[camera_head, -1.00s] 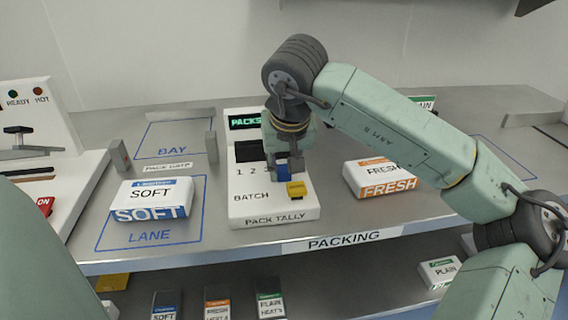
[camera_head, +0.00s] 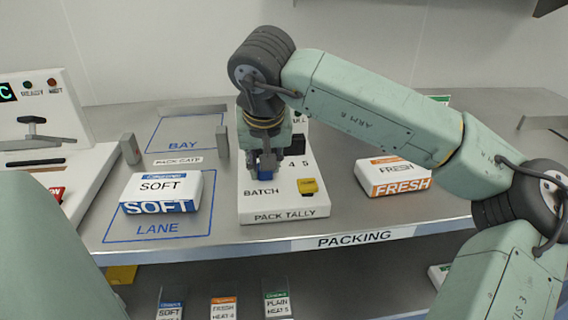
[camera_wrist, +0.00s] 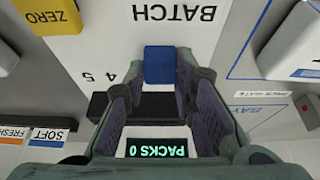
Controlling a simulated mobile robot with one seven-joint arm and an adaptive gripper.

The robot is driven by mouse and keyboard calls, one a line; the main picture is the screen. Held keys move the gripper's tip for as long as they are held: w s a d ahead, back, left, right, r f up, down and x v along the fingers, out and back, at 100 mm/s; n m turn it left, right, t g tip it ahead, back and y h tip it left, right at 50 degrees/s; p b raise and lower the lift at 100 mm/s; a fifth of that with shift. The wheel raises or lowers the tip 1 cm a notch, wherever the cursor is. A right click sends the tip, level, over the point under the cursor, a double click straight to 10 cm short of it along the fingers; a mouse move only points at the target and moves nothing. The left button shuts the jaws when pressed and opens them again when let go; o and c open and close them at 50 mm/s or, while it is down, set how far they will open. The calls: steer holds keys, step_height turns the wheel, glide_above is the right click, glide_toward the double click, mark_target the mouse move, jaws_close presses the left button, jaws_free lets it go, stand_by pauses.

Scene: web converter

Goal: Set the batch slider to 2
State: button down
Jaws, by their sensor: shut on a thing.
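The blue batch slider knob (camera_head: 267,164) is on the white PACK TALLY panel (camera_head: 285,208), above the word BATCH. My gripper (camera_head: 265,153) reaches down from above and is shut on the knob. In the wrist view my gripper (camera_wrist: 160,80) has its fingers on either side of the knob (camera_wrist: 159,65). The panel is upside down there. Digits 4 and 5 show clear of the gripper; the lower digits are hidden. The knob sits about two digit spacings to the 1-side of the 4, in line with where 2 would be.
A yellow ZERO button (camera_wrist: 48,14) is on the panel near the 5 end. The display (camera_wrist: 157,147) reads PACKS 0. A SOFT box (camera_head: 160,190) lies in the LANE outline at left. A FRESH box (camera_head: 391,176) lies at right. A small grey post (camera_head: 223,141) stands left of my gripper.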

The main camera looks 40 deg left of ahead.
steer(key=c, duration=1.3)
jaws_free()
steer(key=shift+r, duration=0.1)
steer(key=v, duration=1.1)
steer(key=shift+s+d+r, duration=0.1)
steer(key=shift+d+r, duration=0.05)
steer(key=shift+r, duration=0.2)
steer(key=shift+s, duration=0.15)
